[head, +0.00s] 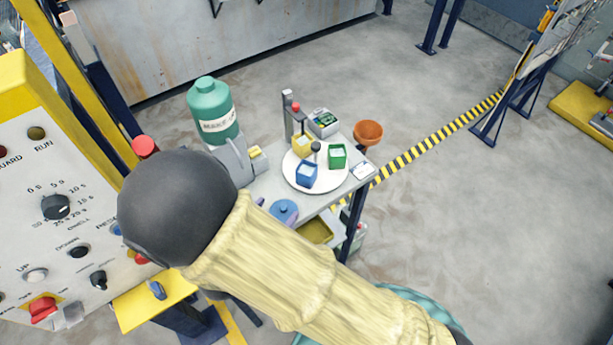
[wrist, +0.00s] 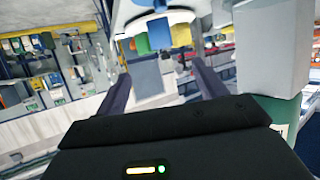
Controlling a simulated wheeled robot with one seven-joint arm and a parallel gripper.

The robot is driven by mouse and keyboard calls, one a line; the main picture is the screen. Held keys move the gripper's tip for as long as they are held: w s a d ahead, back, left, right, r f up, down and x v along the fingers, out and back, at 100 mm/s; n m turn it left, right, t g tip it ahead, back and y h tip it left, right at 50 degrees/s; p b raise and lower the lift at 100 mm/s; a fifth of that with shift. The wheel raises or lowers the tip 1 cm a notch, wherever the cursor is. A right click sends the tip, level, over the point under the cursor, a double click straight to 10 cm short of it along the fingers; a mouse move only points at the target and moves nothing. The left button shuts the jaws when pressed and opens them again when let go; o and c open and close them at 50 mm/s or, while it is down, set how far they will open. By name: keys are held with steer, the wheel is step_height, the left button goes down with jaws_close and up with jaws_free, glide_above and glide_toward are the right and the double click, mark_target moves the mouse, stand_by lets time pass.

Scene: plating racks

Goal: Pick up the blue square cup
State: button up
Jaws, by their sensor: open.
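The blue square cup (head: 307,176) stands on a round white plate (head: 288,170) on a small grey table. It has pale contents. A yellow cup (head: 302,147) and a green square cup (head: 338,157) share the plate. In the wrist view the blue cup (wrist: 158,34) appears between the yellow cup (wrist: 141,44) and the green cup (wrist: 181,34). My gripper (wrist: 160,68) is open, with its two dark fingers apart and nothing held between them. The cups appear beyond the fingertips, apart from them. In the head view my arm hides most of the gripper.
A green bottle (head: 210,112) stands left of the plate. A blue lidded pot (head: 285,211) sits near the table's front edge. A small post with a red top (head: 295,107) rises behind the plate. An orange bowl (head: 368,131) is at the right. Open floor lies right of the table.

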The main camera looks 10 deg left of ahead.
mark_target(303, 176)
steer(key=shift+w, duration=0.1)
steer(key=p+x, duration=0.2)
steer(key=x, duration=1)
steer(key=shift+f+p, duration=0.1)
steer(key=shift+p, duration=0.25)
steer(key=shift+w, duration=0.1)
steer(key=shift+w, duration=0.25)
steer(key=p+x, duration=0.1)
steer(key=x, duration=0.1)
steer(key=p+x, duration=0.1)
steer(key=x, duration=0.1)
steer(key=shift+w+d+p, duration=0.1)
steer(key=shift+w+p, duration=0.2)
steer(key=shift+w, duration=0.1)
steer(key=c, duration=1.1)
